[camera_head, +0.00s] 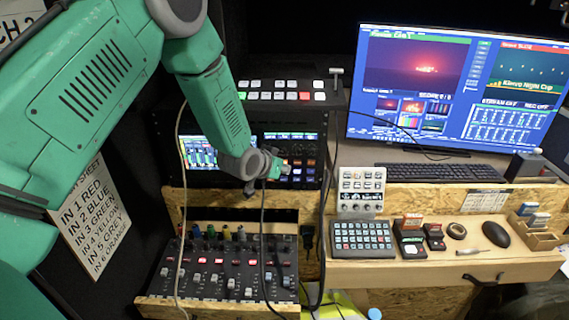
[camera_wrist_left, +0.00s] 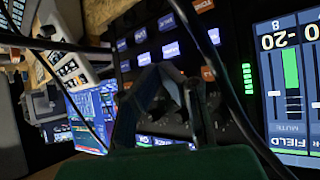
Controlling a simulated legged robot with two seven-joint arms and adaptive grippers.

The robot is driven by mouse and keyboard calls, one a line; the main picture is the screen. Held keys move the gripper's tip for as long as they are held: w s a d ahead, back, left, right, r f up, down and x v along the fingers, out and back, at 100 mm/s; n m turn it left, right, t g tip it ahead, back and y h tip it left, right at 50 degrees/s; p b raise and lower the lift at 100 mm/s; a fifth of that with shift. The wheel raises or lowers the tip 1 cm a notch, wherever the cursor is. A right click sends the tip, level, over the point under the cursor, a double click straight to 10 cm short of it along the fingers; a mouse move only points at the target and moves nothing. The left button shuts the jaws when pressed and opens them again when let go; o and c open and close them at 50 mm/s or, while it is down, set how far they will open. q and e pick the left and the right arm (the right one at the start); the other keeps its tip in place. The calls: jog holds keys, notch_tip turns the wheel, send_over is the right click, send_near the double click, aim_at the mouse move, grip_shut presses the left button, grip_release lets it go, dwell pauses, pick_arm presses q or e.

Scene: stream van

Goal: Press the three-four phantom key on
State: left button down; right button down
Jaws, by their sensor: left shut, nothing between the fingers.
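The audio unit with small lit keys (camera_head: 305,150) stands in the rack at centre, beside its level screen (camera_head: 200,152). In the left wrist view the key panel (camera_wrist_left: 125,65) carries blue, white and orange keys, and the screen (camera_wrist_left: 290,80) is at right. I cannot tell which key is the three-four phantom key; the labels are blurred or too small. My left gripper (camera_head: 281,168) is shut and empty, in front of the lower keys; its fingers (camera_wrist_left: 168,78) cover part of the panel in the wrist view. Whether it touches a key is unclear. My right gripper is not in view.
A switcher (camera_head: 275,91) sits above the unit, and a fader desk (camera_head: 225,268) below. Dark cables (camera_head: 263,230) hang close to my gripper. A monitor (camera_head: 450,85), keyboard (camera_head: 440,172) and button pad (camera_head: 362,238) stand to the right.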

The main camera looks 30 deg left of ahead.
pick_arm(q)
jog(key=shift+s, duration=0.2)
jog(key=s+d+p, duration=0.1)
jog(key=s+d, duration=0.2)
jog(key=s, duration=0.2)
jog(key=shift+d, duration=0.15)
dwell(0.4)
jog(key=shift+s, duration=0.1)
